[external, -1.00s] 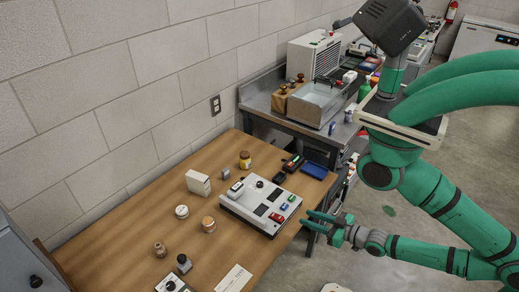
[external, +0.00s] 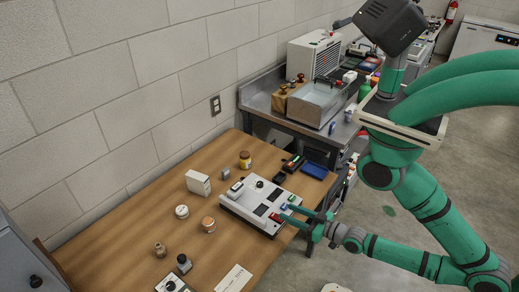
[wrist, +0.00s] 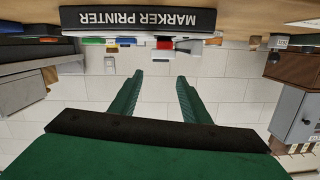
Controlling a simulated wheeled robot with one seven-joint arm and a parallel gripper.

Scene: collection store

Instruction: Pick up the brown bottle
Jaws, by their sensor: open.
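A small tan-brown bottle (external: 160,249) stands upright near the front left of the wooden table in the external view. A jar with a yellow-brown body (external: 245,160) stands near the back of the table; I cannot tell for sure which one is the brown bottle. My gripper (external: 284,213) is at the table's right edge, its fingers pointing left over the right end of the marker printer. It is well to the right of the tan-brown bottle. In the wrist view my gripper (wrist: 160,78) is open with nothing between the fingers.
The white marker printer (external: 250,205) lies between my gripper and the bottles; its dark labelled side (wrist: 138,19) shows in the wrist view. A white box (external: 198,183), two round-lidded jars (external: 182,211) (external: 208,224) and a blue tray (external: 314,170) stand around it. The wall borders the table's back.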

